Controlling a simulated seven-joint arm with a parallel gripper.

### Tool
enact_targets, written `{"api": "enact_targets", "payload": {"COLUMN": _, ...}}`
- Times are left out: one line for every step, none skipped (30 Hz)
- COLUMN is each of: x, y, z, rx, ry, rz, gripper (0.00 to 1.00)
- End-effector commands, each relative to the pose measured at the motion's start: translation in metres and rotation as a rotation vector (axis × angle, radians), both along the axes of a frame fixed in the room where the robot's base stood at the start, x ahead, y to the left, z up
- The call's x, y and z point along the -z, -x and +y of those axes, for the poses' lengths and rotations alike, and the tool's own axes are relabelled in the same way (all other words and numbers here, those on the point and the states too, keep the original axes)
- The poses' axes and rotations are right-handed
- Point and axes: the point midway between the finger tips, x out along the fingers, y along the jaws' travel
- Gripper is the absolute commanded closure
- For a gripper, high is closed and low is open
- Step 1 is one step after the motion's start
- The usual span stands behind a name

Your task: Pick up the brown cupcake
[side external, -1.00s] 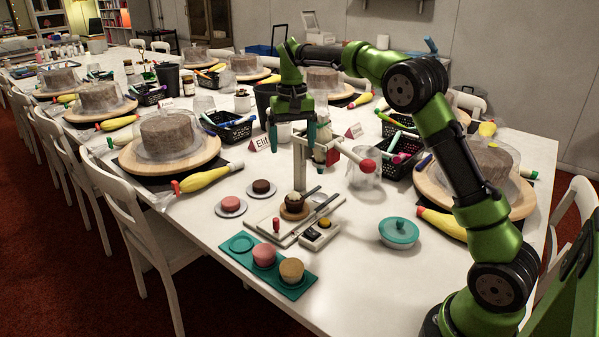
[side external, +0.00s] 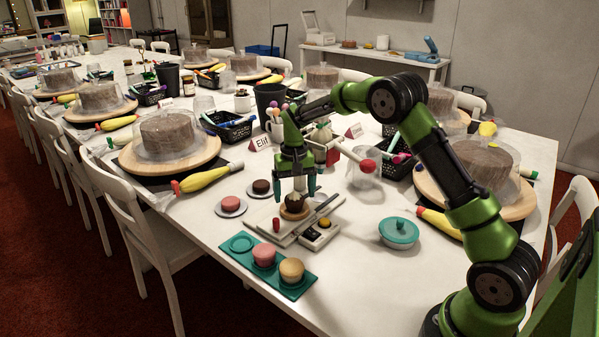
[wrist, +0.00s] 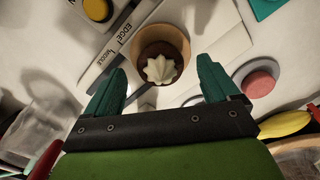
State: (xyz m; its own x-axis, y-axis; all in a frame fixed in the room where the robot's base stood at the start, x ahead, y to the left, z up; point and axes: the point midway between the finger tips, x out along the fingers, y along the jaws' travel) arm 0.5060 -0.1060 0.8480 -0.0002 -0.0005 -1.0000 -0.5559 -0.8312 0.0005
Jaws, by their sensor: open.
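A teal tray (side external: 240,243) with pink and yellow cakes lies in front. Two plates with small cakes, including a pink one (side external: 231,204), stand at the left. A red-knobbed arm (side external: 368,166) juts out close to my gripper.

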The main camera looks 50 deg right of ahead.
Motion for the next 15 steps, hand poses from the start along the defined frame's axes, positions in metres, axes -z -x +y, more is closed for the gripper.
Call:
{"api": "enact_targets", "payload": {"x": 0.0069, "y": 0.0004, "z": 0.0007, "rx": -0.001, "ry": -0.001, "rz": 0.002, "gripper": 0.12}}
{"api": "enact_targets", "payload": {"x": 0.0096, "y": 0.0004, "z": 0.0007, "rx": 0.0, "ry": -0.002, "rz": 0.001, "gripper": 0.12}}
{"api": "enact_targets", "payload": {"x": 0.0122, "y": 0.0002, "z": 0.0006, "rx": 0.0, "ry": -0.001, "rz": 0.0, "gripper": 0.12}}
{"api": "enact_targets", "payload": {"x": 0.0135, "y": 0.0001, "z": 0.0005, "rx": 0.001, "ry": -0.001, "rz": -0.001, "gripper": 0.12}}
{"api": "enact_targets", "payload": {"x": 0.0144, "y": 0.0001, "z": 0.0004, "rx": 0.001, "ry": -0.001, "rz": -0.001, "gripper": 0.12}}
{"api": "enact_targets", "payload": {"x": 0.0149, "y": 0.0, "z": 0.0005, "rx": 0.001, "ry": 0.0, "rz": -0.001, "gripper": 0.12}}
{"api": "enact_targets", "payload": {"x": 0.015, "y": 0.0, "z": 0.0005, "rx": 0.001, "ry": 0.0, "rz": -0.001, "gripper": 0.12}}
{"api": "enact_targets", "payload": {"x": 0.0149, "y": 0.0, "z": 0.0005, "rx": 0.001, "ry": 0.0, "rz": -0.001, "gripper": 0.12}}
{"api": "enact_targets", "payload": {"x": 0.0147, "y": 0.0, "z": 0.0005, "rx": 0.001, "ry": 0.0, "rz": -0.001, "gripper": 0.12}}
{"api": "enact_targets", "payload": {"x": 0.0147, "y": 0.0, "z": 0.0005, "rx": 0.001, "ry": 0.0, "rz": -0.001, "gripper": 0.12}}
{"api": "enact_targets", "payload": {"x": 0.0146, "y": 0.0, "z": 0.0005, "rx": 0.001, "ry": 0.0, "rz": -0.001, "gripper": 0.12}}
{"api": "enact_targets", "payload": {"x": 0.0146, "y": 0.0, "z": 0.0005, "rx": 0.0, "ry": 0.0, "rz": -0.001, "gripper": 0.16}}
{"api": "enact_targets", "payload": {"x": 0.0145, "y": 0.0, "z": 0.0005, "rx": 0.0, "ry": 0.0, "rz": -0.001, "gripper": 0.21}}
{"api": "enact_targets", "payload": {"x": 0.0145, "y": 0.0, "z": 0.0006, "rx": 0.0, "ry": 0.0, "rz": -0.001, "gripper": 0.26}}
{"api": "enact_targets", "payload": {"x": 0.0144, "y": -0.0001, "z": 0.0005, "rx": 0.0, "ry": 0.0, "rz": -0.001, "gripper": 0.32}}
